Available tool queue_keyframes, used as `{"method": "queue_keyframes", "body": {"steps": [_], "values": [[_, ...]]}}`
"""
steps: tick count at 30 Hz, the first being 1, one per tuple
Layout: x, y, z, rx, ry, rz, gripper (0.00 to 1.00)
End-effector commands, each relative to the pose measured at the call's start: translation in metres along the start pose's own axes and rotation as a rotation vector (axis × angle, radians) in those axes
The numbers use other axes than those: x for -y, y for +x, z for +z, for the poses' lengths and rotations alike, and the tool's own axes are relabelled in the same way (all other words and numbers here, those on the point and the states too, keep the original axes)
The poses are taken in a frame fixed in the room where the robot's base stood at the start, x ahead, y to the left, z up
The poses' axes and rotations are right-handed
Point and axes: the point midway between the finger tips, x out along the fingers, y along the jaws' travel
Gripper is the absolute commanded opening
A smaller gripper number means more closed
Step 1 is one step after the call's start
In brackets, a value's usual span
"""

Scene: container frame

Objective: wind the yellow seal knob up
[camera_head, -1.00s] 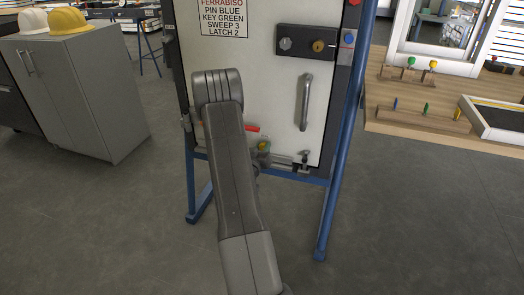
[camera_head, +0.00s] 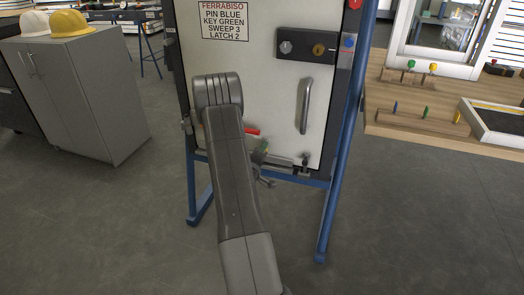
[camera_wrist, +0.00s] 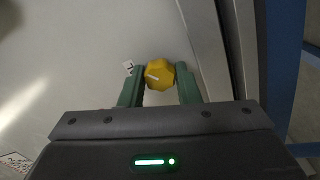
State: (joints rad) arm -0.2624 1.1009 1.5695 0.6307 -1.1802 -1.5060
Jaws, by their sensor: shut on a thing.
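The yellow seal knob (camera_wrist: 160,75) sits on the pale door face in the wrist view, with a white pointer mark on its front. The mark points to the left in that view. My gripper (camera_wrist: 160,80) has its two green fingers on either side of the knob, shut on it. In the head view my gripper (camera_head: 263,147) is low on the door, partly behind my arm, and the knob cannot be made out there. A small printed label (camera_wrist: 128,68) is left of the knob in the wrist view.
The door (camera_head: 270,85) stands in a blue frame (camera_head: 335,185). It carries a sign (camera_head: 224,21), a dark lock panel (camera_head: 306,46), a vertical handle (camera_head: 305,105) and a red lever (camera_head: 252,132). A wooden bench (camera_head: 400,120) is at right, a grey cabinet (camera_head: 85,95) at left.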

Motion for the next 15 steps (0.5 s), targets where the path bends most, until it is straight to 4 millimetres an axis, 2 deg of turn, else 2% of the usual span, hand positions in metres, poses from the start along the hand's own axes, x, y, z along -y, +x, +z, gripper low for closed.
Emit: {"method": "queue_keyframes", "body": {"steps": [15], "values": [[0.0005,-0.0002,-0.0002,-0.001,-0.490,-0.001,0.07]]}}
